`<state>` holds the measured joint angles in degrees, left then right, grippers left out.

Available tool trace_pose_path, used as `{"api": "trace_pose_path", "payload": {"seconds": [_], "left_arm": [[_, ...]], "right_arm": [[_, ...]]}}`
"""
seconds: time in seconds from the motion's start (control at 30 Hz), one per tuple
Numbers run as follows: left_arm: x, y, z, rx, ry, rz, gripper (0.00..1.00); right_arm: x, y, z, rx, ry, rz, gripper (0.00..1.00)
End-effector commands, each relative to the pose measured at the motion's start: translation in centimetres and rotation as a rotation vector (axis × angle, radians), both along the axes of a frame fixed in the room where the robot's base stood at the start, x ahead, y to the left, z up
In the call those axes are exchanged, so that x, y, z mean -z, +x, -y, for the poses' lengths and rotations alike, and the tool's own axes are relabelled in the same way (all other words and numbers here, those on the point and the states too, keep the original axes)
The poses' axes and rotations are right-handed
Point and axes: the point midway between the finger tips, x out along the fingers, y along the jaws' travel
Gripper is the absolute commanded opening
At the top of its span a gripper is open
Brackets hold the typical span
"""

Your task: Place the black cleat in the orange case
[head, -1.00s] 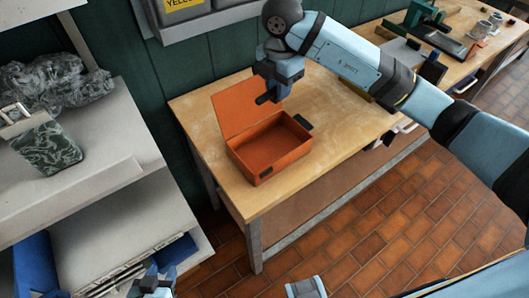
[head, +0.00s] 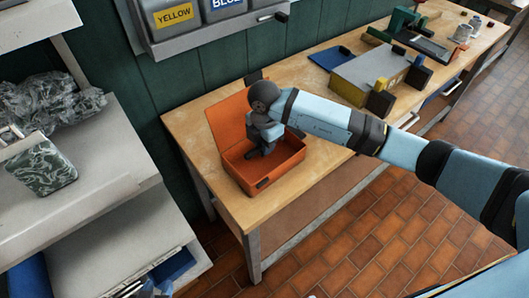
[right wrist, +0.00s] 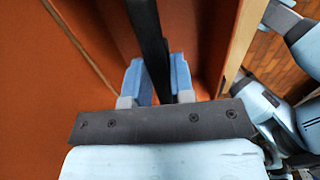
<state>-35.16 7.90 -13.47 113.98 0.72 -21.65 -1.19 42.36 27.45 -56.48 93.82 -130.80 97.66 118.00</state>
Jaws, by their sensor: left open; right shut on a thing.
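The orange case (head: 280,166) stands open on the wooden bench, its lid (head: 222,122) raised at the back left. My right gripper (head: 262,146) reaches down into the case's opening from above. In the right wrist view its two blue fingers (right wrist: 157,88) are shut on the black cleat (right wrist: 149,35), a long dark bar, with orange panels around it. In the head view the cleat is mostly hidden by the gripper, and I cannot tell whether it touches the case floor.
The wooden bench (head: 205,170) has clear wood in front of the case. A grey box with yellow and black parts (head: 372,72) and a blue panel (head: 330,57) lie further right. Grey shelves (head: 95,195) stand at left. Labelled bins (head: 175,18) hang on the wall above.

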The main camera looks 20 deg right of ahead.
Motion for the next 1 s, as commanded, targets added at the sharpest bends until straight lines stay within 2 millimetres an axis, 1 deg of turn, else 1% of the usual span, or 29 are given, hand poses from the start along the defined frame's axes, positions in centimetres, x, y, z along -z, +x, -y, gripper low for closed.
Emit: {"api": "trace_pose_path", "payload": {"seconds": [0.17,0.3,0.4,0.77,0.8,0.87,0.9,1.0], "left_arm": [[-0.1,0.0,0.0,0.000,0.000,0.001,0.43],[-0.4,0.1,0.0,0.000,0.000,0.004,0.43],[-0.5,0.1,0.0,0.000,-0.001,0.006,0.43],[-0.3,0.1,0.0,0.000,-0.001,0.006,0.43],[-0.3,0.1,0.0,0.000,-0.001,0.006,0.43],[-0.3,0.1,0.0,0.000,-0.001,0.005,0.43],[-0.3,0.1,0.0,0.000,0.000,0.004,0.43],[-0.2,0.0,0.0,0.000,-0.001,0.003,0.43]], "right_arm": [[1.2,0.0,0.0,0.000,0.000,0.001,0.00],[3.3,-0.1,0.0,0.000,0.000,-0.002,0.00],[4.5,0.0,0.0,0.000,0.000,0.001,0.00],[5.0,0.0,0.0,-0.001,0.000,0.001,0.00],[5.1,0.0,0.0,-0.001,0.000,0.001,0.25],[5.0,0.0,0.0,-0.001,0.001,0.002,0.39],[5.0,0.0,0.0,-0.001,0.000,0.001,0.48],[5.0,0.0,0.0,-0.001,0.000,0.001,0.48]]}}
